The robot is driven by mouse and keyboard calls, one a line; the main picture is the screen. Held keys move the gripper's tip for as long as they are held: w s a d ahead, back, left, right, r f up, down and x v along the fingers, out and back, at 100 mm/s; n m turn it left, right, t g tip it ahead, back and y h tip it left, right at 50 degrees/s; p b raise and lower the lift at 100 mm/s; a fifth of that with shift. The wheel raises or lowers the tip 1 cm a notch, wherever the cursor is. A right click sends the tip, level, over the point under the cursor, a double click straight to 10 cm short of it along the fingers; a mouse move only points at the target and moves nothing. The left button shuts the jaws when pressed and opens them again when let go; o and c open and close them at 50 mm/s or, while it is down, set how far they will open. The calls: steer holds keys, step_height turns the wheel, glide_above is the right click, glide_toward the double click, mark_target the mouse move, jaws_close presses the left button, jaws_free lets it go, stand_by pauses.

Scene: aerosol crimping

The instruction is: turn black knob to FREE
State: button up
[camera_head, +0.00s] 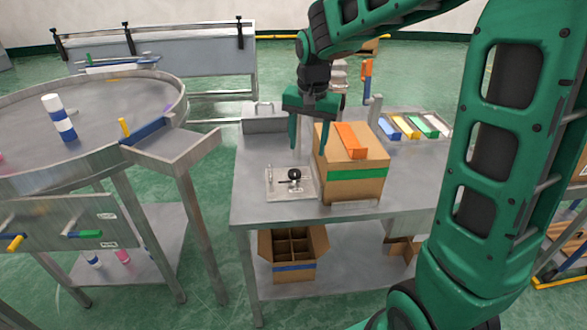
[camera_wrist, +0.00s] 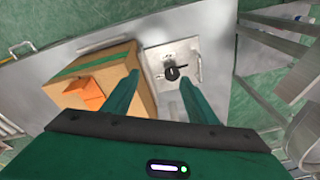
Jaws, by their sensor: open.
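The black knob (camera_head: 294,174) sits on a small light metal plate (camera_head: 275,190) on the grey table, left of a cardboard box. In the wrist view the knob (camera_wrist: 172,73) shows on its plate (camera_wrist: 155,51), beyond and between my fingertips; its markings are too small to read. My gripper (camera_head: 308,148) is green, points down and is open and empty. It hangs above the table, a little right of the plate and close to the box. In the wrist view the open fingers of my gripper (camera_wrist: 160,85) are apart from the knob.
The cardboard box (camera_head: 353,185) with an orange block (camera_head: 350,139) on top stands right beside my gripper. A metal container (camera_head: 265,122) is behind the plate. A round table (camera_head: 100,120) stands left across a gap. The table's front left is clear.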

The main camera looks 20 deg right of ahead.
mark_target(295, 172)
steer(key=w+f+m+g, duration=0.2)
steer(key=w+f+m, duration=0.3)
steer(key=w, duration=0.4)
steer(key=shift+m, duration=0.4)
step_height(295, 172, down, 10)
steer(key=shift+r, duration=0.2)
steer(key=c, duration=1.1)
